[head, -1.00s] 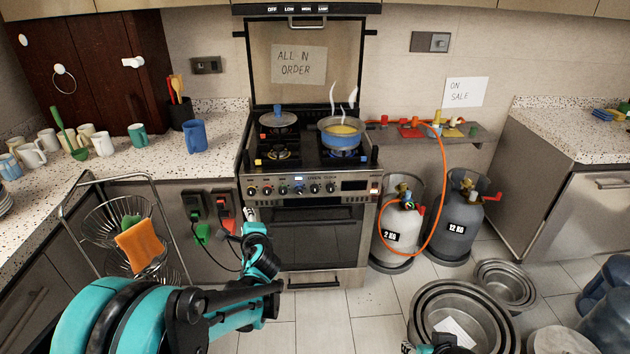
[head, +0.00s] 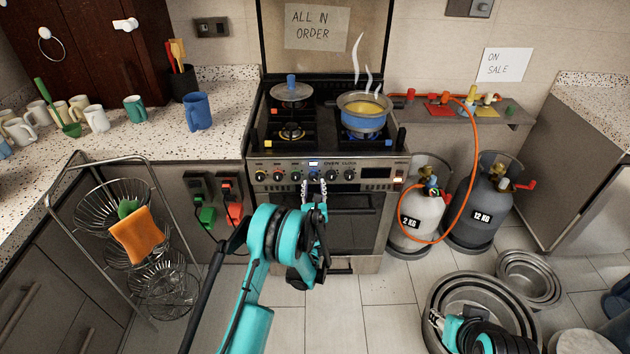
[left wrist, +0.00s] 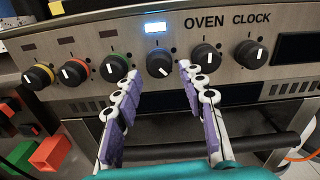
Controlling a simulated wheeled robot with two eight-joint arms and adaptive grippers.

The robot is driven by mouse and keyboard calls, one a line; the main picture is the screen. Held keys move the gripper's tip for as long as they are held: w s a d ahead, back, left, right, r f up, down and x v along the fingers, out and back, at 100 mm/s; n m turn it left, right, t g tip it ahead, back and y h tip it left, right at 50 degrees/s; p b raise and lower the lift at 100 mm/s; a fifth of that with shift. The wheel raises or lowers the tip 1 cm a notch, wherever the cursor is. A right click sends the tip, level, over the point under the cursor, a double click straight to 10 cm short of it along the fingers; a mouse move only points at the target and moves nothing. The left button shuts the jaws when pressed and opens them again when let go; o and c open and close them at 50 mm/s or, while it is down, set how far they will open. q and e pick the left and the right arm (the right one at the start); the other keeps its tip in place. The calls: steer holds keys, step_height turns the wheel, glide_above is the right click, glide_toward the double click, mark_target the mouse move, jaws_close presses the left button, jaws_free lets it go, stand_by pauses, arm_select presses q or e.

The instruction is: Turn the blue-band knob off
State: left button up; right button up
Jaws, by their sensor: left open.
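The blue-band knob (left wrist: 160,61) is on the stove's front panel, under a lit display, between the green-band knob and the oven knob. Its white mark is slanted. It also shows in the head view (head: 314,177). My left gripper (left wrist: 160,74) is open, its two fingertips on either side of the knob and a little below it. I cannot tell whether they touch it. In the head view a blue pot (head: 362,116) steams on the right burner with blue flame under it. My right gripper (head: 436,317) is low, over the nested pans; its jaws are unclear.
Green-band (left wrist: 115,66), red-band (left wrist: 75,71) and yellow-band (left wrist: 37,76) knobs sit left of the blue one; oven (left wrist: 205,57) and clock (left wrist: 250,53) knobs sit right. The oven handle (left wrist: 258,144) runs below. Gas cylinders (head: 418,205) stand right of the stove.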

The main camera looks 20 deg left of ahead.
mark_target(314, 179)
arm_select(q)
steer(key=shift+b+x, duration=0.4)
steer(key=shift+x, duration=1.6)
steer(key=c, duration=0.9)
